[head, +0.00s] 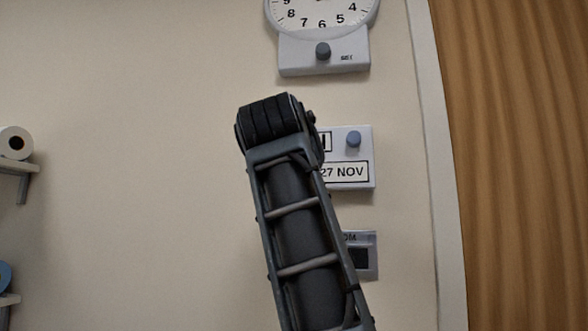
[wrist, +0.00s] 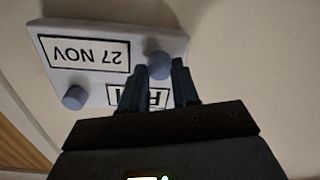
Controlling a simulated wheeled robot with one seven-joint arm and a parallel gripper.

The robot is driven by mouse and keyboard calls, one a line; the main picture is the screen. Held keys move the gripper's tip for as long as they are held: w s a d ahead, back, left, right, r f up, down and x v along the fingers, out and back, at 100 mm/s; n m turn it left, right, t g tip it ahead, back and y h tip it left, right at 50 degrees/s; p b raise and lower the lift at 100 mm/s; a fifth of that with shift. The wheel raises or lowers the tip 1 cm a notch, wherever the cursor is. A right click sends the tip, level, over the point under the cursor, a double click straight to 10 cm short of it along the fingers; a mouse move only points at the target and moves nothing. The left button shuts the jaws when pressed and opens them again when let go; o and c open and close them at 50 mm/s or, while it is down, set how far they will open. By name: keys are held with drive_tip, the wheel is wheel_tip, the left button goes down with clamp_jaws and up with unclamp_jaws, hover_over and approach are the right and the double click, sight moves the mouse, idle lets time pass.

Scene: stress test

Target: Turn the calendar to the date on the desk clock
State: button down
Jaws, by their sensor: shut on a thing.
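The calendar (head: 361,181) is a pale plate on the wall in the head view, reading 27 NOV, its left side hidden by my arm. In the wrist view the calendar (wrist: 85,32) is upside down, with 27 NOV legible and a second window partly covered by my fingers. My gripper (wrist: 160,72) is shut on a blue-grey knob (wrist: 157,62) on the plate. A second blue-grey knob (wrist: 74,97) stands free; it also shows in the head view (head: 353,139). No date on a desk clock is visible.
A round clock (head: 322,15), cut off at the top, hangs above the calendar with a knobbed box (head: 300,58) below it. A grey panel (head: 368,262) sits lower down, partly hidden. Shelves (head: 20,165) are at left; a wooden surface (head: 510,160) is at right.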

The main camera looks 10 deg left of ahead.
drive_tip(key=shift+f, duration=0.2)
drive_tip(key=c, duration=0.8)
unclamp_jaws()
drive_tip(key=shift+r, duration=0.1)
drive_tip(key=shift+c, duration=0.2)
drive_tip(key=s+b, duration=0.2)
drive_tip(key=s, duration=0.5)
drive_tip(key=shift+s, duration=0.35)
